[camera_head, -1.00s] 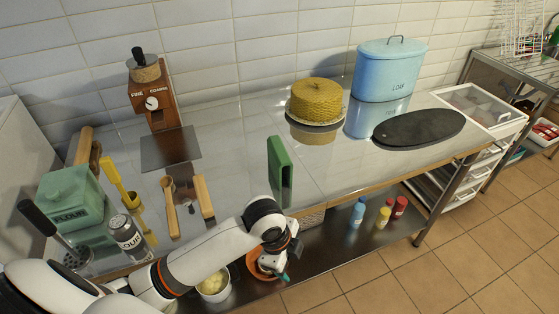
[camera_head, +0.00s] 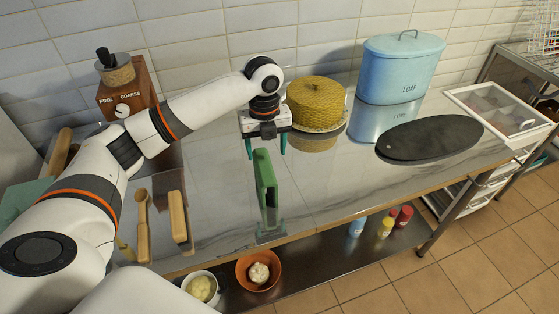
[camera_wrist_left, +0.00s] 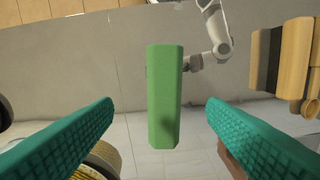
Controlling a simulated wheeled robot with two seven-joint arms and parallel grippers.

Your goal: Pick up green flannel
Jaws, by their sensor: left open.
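My right gripper is not in view.
A blue loaf tin (camera_head: 400,70) and a dark oval board (camera_head: 430,138) are further right. Wooden-handled tools (camera_head: 143,225) lie left of the flannel. Bowls sit on the lower shelf.

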